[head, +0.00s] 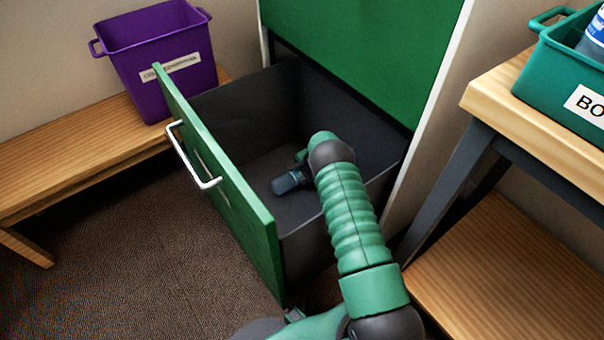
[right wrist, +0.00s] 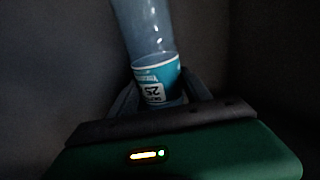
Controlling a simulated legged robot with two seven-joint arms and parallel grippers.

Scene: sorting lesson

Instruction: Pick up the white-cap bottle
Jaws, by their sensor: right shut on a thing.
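My right gripper (head: 303,175) reaches down inside the open dark drawer and is mostly hidden by my own arm in the head view. It is shut on a bottle (head: 287,183), which looks small and dark blue there. In the right wrist view the bottle (right wrist: 145,30) is clear bluish with a blue label, and the fingers grip it at the label. Its cap does not show, so I cannot tell the cap's colour. I cannot tell whether the bottle touches the drawer floor. My left gripper is not in view.
The drawer's green front (head: 215,180) with its metal handle (head: 192,155) stands to the left of my arm. A purple bin (head: 160,65) sits on a wooden bench at left. A teal bin (head: 560,75) holding a bottle (head: 596,38) stands on the right table (head: 540,125).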

